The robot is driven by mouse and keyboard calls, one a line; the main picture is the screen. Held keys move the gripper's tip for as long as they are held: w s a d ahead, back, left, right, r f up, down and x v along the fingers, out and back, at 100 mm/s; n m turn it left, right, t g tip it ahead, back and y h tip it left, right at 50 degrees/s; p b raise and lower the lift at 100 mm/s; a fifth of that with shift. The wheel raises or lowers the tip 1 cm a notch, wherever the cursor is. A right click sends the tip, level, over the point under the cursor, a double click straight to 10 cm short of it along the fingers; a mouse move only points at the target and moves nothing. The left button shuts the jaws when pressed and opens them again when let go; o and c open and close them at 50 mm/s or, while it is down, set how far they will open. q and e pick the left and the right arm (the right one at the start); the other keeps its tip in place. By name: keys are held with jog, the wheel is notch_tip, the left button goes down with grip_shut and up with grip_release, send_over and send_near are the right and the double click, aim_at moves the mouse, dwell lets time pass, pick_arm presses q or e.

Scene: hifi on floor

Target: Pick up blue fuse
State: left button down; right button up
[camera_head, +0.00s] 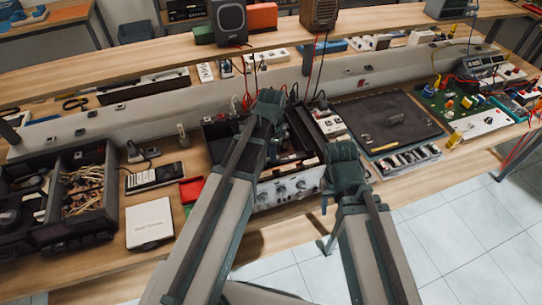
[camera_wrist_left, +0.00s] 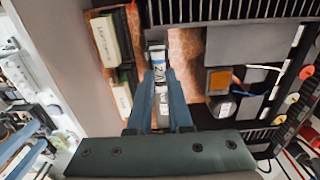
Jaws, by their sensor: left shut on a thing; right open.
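The open hifi unit (camera_head: 290,188) stands on the workbench with its grey knobbed front towards me. In the left wrist view, my left gripper (camera_wrist_left: 161,88) reaches down inside its case. Its fingers are shut on a small white fuse with a blue band (camera_wrist_left: 159,72), close to a copper-coloured board (camera_wrist_left: 184,57). I cannot tell whether the fuse is still seated. In the head view, my left wrist (camera_head: 268,106) is over the unit and hides its own fingertips. My right gripper (camera_head: 328,202) is open and empty at the unit's front right corner, mostly hidden by its arm.
Inside the case are white-labelled parts (camera_wrist_left: 104,40) and dark component blocks (camera_wrist_left: 240,45) near my left fingers. A black mat (camera_head: 385,122) lies right of the unit. A divided bin (camera_head: 82,190) and a white box (camera_head: 149,223) stand at left.

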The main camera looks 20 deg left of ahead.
pick_arm(q)
notch_tip(320, 180, up, 10)
jog(key=p, duration=1)
jog(key=c, duration=1.5)
grip_release()
grip_shut()
notch_tip(320, 180, up, 7)
jog(key=p, duration=0.7)
jog(key=shift+r, duration=0.2)
